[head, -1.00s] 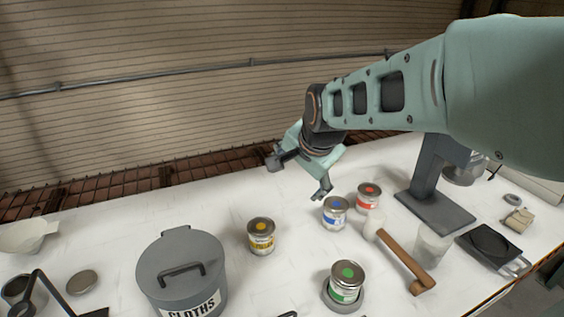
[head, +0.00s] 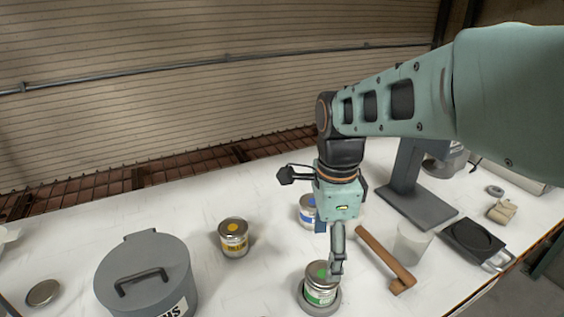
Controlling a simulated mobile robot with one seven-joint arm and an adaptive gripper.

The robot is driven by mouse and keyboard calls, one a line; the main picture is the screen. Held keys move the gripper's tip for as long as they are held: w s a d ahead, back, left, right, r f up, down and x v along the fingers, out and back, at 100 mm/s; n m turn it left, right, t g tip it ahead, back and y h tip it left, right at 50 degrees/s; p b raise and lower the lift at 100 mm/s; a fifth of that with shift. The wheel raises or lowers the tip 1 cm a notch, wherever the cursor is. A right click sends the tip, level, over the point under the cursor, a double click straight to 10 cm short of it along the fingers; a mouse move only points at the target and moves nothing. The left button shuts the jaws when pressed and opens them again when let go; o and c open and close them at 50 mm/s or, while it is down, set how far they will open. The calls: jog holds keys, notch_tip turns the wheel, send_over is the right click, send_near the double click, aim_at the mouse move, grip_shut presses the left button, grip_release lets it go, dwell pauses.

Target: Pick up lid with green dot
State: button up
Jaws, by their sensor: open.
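The lid with the green dot (head: 318,271) sits on a small can with a green label (head: 319,292). The can stands upright in a round grey holder (head: 334,306) at the front of the table. My gripper (head: 337,268) points down at the right side of this lid. One finger shows beside the lid's edge, and the other is hidden. The jaws are open, and I cannot tell whether the finger touches the lid.
A yellow-dot can (head: 233,237) stands to the left, and a blue-label can (head: 307,211) stands partly behind my gripper. A grey lidded bin (head: 147,280) is at front left.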

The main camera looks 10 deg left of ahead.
aim_at(323, 274)
jog(key=f, duration=0.7)
jog(key=shift+w+f, duration=0.3)
jog(key=shift+f, duration=0.1)
jog(key=shift+c, duration=0.5)
jog(key=c, duration=0.8)
